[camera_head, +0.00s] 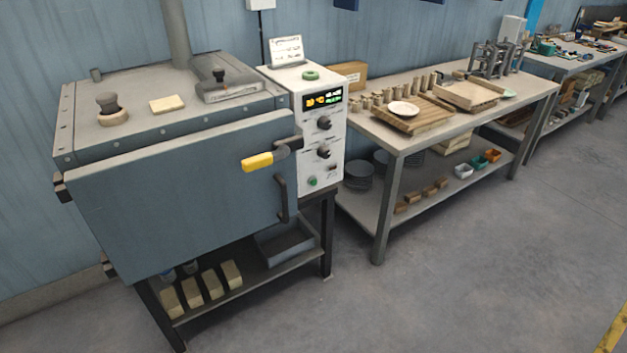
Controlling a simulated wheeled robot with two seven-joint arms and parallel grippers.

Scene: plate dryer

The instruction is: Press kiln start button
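The kiln (185,190) is a grey metal box on a dark stand at the left, with its front door shut or nearly shut. A yellow-tipped handle (258,162) sticks out at the door's upper right. The white control box (330,135) stands on the kiln's right side, with a lit display (323,99), two dark knobs and a small green button (312,182) low on its front. Neither of my grippers shows in the head view.
A workbench (410,143) with a plate, wooden boards and several small cylinders stands right of the kiln. Its lower shelf holds dark plates and small bins. The concrete floor (480,270) in front is clear.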

